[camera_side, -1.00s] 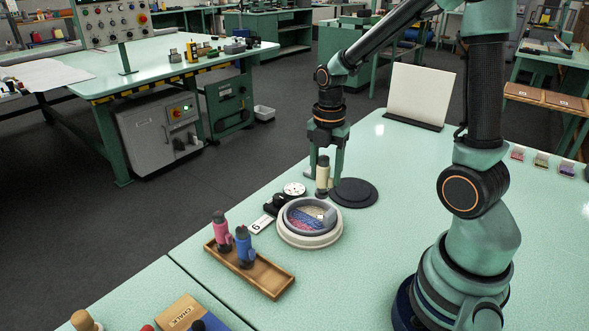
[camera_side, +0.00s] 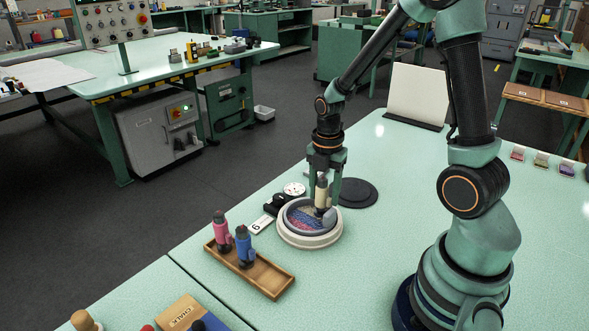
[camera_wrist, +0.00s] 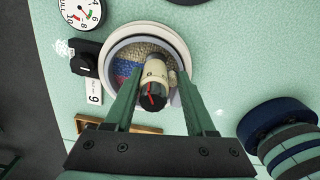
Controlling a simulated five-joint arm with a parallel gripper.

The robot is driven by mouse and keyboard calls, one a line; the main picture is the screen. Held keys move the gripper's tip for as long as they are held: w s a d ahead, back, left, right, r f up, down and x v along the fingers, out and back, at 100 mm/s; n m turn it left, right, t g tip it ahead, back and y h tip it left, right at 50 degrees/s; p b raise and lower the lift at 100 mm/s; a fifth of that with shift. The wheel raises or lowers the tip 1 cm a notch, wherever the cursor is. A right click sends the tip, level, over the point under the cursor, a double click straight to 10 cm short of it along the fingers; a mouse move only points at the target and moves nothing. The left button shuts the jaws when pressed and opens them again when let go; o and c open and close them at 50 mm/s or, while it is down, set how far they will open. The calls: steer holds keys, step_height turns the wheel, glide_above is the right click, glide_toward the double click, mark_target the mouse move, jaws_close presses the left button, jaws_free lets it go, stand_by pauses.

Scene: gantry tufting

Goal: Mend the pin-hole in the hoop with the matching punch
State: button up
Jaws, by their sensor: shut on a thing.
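My gripper (camera_side: 327,176) is shut on a cream punch (camera_side: 321,195) with a dark cap, held upright over the right part of the hoop. The cream punch also shows between the fingers in the wrist view (camera_wrist: 153,84). The hoop (camera_side: 294,240) is a pale ring on the table with cream, blue and red tufted patches inside. The punch's tip is at or just above the patches; I cannot tell whether it touches. The pin-hole is not discernible. A pink punch (camera_side: 221,232) and a blue punch (camera_side: 245,246) stand in a wooden tray (camera_side: 272,284).
A black device with a round dial (camera_side: 294,189) and a card marked 6 (camera_side: 261,224) sit left of the hoop. A flat black disc (camera_side: 357,193) lies behind it. A white panel (camera_side: 418,94) stands farther back. A chalk box (camera_side: 180,312) is at the front.

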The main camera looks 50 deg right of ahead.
mark_target(325, 180)
steer(key=shift+f, duration=0.6)
stand_by(1.8)
steer(key=shift+r, duration=3.55)
steer(key=s+a+r, duration=0.1)
steer(key=a+r, duration=0.5)
steer(key=a, duration=0.5)
steer(key=s+a+r, duration=0.1)
steer(key=a+r, duration=0.4)
steer(key=a, duration=0.5)
step_height(325, 180, down, 19)
steer(key=shift+s+a+r, duration=0.1)
steer(key=shift+a, duration=0.05)
steer(key=o, duration=1.2)
steer(key=shift+f, duration=0.2)
